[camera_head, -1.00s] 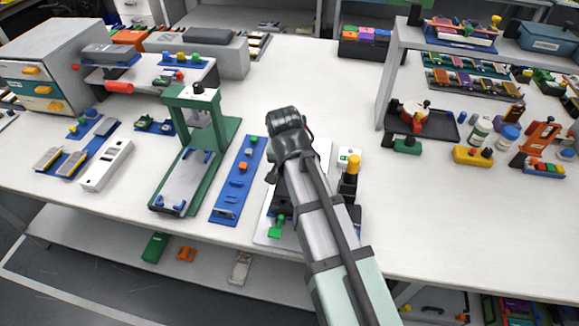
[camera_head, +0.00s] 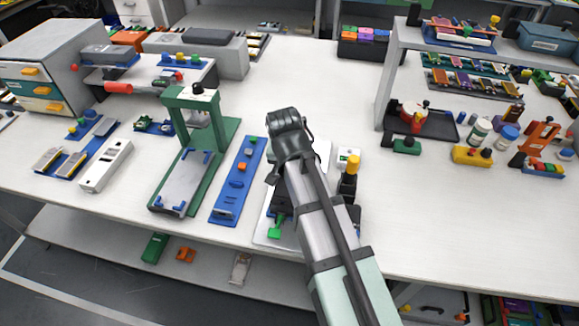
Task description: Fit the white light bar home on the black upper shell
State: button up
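My gripper (camera_head: 287,143) is over the middle of the white table, at the far end of my arm. I see it from behind and above, so its fingertips are hidden and I cannot tell what it holds. Under my arm, a pale plate (camera_head: 264,232) carries dark parts (camera_head: 279,203) and a green clamp (camera_head: 275,228). The black upper shell may be among these dark parts, but my arm covers most of them. I cannot make out the white light bar for certain.
A blue strip fixture (camera_head: 238,180) and a green press stand (camera_head: 215,140) are left of my arm. A dark post with a yellow top (camera_head: 352,165) stands close on its right. A grey shelf (camera_head: 388,80) is further right. The table behind my gripper is clear.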

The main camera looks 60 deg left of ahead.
jog(key=shift+f, duration=0.35)
dwell(0.7)
jog(key=shift+r, duration=0.4)
jog(key=shift+f, duration=0.4)
dwell(0.8)
jog(key=o, duration=1.1)
jog(key=shift+r, duration=0.1)
jog(key=v, duration=1.3)
jog(key=shift+s+r, duration=0.1)
jog(key=shift+r, duration=0.2)
